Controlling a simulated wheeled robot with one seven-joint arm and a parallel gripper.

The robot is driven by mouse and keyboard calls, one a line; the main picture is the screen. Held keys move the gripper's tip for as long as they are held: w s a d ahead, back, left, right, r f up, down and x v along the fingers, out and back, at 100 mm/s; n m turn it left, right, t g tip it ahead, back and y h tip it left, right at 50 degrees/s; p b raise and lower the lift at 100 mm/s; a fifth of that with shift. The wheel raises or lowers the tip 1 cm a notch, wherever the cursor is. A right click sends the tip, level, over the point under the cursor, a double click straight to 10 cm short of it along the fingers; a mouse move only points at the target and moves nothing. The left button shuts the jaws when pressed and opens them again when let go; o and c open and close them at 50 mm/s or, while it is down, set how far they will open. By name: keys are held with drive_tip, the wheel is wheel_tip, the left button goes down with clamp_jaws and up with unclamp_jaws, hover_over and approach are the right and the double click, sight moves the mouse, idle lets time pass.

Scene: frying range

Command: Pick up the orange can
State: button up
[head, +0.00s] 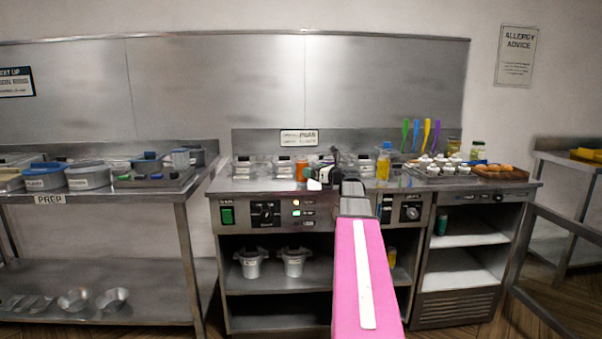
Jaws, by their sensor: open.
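The orange can (301,170) stands upright on the steel counter of the middle range. It is small in the head view, just left of the end of my arm. My gripper (325,176) is a small dark shape at the far end of my pink arm, to the right of the can in the picture. It is open, and I see nothing held in it. The picture is too small to tell the gap in depth between gripper and can. My arm hides part of the counter and the range front.
Clear lidded containers (283,167) stand beside the can. A bottle of yellow liquid (383,163) stands to the right, near a tray of white-topped jars (432,168). A prep table (110,195) with tubs is on the left. Pots (293,262) sit on the lower shelf.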

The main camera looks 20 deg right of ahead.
drive_tip(key=shift+x, duration=3.55)
drive_tip(key=shift+d+f, duration=0.15)
drive_tip(key=c, duration=1.2)
